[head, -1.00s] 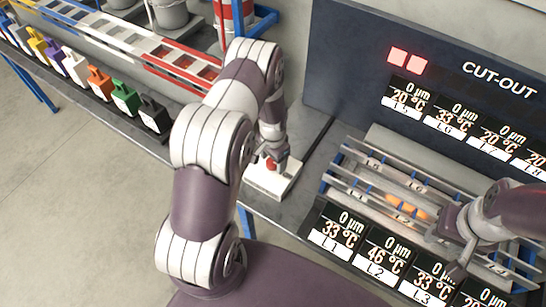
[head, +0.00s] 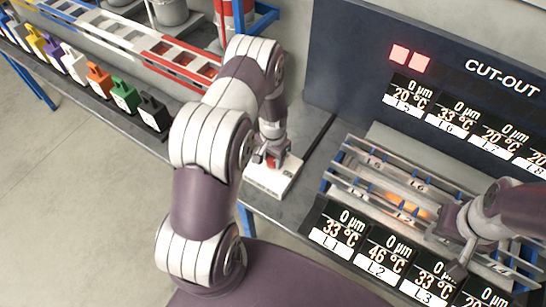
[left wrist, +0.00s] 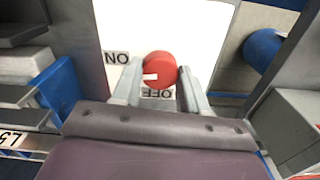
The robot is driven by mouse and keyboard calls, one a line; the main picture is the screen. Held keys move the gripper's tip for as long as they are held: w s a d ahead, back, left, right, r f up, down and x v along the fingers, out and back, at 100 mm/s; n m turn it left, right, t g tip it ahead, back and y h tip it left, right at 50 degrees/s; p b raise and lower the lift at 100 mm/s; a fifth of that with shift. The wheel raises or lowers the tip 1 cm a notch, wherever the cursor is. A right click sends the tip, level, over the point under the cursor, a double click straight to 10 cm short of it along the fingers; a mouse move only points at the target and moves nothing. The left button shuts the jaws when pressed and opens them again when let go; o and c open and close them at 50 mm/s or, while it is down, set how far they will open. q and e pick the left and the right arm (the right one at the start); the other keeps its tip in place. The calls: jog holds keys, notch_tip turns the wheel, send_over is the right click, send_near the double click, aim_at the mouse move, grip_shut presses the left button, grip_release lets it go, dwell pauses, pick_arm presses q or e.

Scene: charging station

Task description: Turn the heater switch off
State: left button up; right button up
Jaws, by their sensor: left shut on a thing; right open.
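The heater switch is a white box (head: 268,180) on the bench with a red knob (head: 271,160). In the left wrist view the red knob (left wrist: 158,68) has a white mark on its left side. An ON label (left wrist: 117,57) lies left of it and an OFF label (left wrist: 160,93) just below it in the picture. My left gripper (head: 271,155) points down at the box, shut on the knob, with one finger on each side. My right gripper (head: 447,252) is open above the right-hand rack, partly cut by its own wrist.
A rack of metal rails (head: 360,178) with an orange glow stands right of the switch, beside a dark CUT-OUT panel (head: 340,60) with two lit red squares. Temperature displays line the rack's front. Coloured blocks and red and white trays stand at the left.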

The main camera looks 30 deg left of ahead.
pick_arm(q)
jog(key=n, duration=0.3)
jog(key=n+b, duration=0.1)
jog(key=shift+w+r, duration=0.1)
jog(key=shift+w, duration=0.15)
jog(key=n, duration=0.4)
jog(key=shift+b, duration=0.4)
jog(key=n, duration=0.4)
jog(key=shift+r+n+b, duration=0.1)
jog(key=shift+n+b, duration=0.2)
jog(key=shift+b, duration=0.05)
jog(key=shift+n, duration=1.8)
jog(key=o, duration=1.1)
jog(key=shift+c, duration=0.2)
jog(key=shift+s, duration=0.1)
